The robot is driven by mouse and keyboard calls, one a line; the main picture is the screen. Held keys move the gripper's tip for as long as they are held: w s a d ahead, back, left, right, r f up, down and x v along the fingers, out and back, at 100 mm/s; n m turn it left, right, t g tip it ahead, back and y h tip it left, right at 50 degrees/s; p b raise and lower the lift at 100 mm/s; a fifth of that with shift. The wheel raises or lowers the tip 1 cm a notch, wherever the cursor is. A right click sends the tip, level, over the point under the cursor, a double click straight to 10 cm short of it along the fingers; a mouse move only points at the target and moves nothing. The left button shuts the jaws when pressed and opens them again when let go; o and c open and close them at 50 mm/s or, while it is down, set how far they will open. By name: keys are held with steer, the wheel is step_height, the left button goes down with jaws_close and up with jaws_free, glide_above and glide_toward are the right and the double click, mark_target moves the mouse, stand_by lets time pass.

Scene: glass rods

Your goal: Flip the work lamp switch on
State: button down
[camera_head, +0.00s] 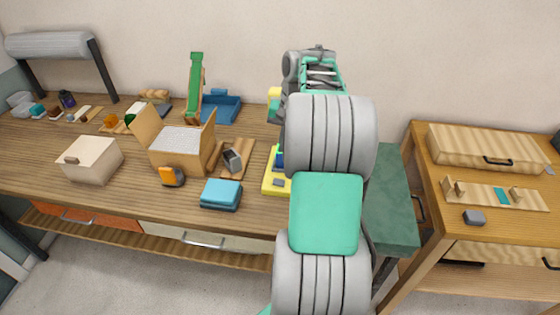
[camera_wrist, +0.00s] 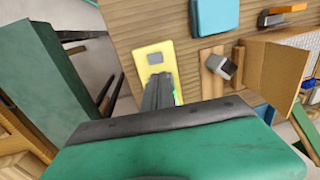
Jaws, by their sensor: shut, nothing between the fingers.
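A yellow panel (camera_head: 270,184) lies on the wooden bench, partly hidden by my arm in the head view. It carries a grey square piece and a blue part. In the wrist view the yellow panel (camera_wrist: 153,50) shows the grey square piece (camera_wrist: 155,58) near its far end. My gripper (camera_wrist: 161,78) is shut and empty, with its dark fingers over the panel; I cannot tell whether they touch it. My arm hides the gripper in the head view. A wooden board with a tilted grey block (camera_head: 233,160) lies left of the panel. I cannot tell which piece is the lamp switch.
A teal box (camera_head: 221,194) and an open wooden box (camera_head: 180,150) stand left of the panel. A green upright piece (camera_head: 195,85) and a blue tray (camera_head: 220,108) are behind. A grey roller on dark posts (camera_head: 48,45) stands far left. A wooden cabinet (camera_head: 430,185) is at right.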

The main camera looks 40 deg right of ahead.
mark_target(276, 181)
steer(key=f, duration=0.4)
steer(key=w+a+f+p, duration=0.1)
steer(key=f, duration=0.3)
steer(key=f+p, duration=0.1)
steer(key=f, duration=0.4)
steer(key=shift+w+a+f, duration=0.1)
steer(key=shift+w+a, duration=0.1)
steer(key=shift+w, duration=0.05)
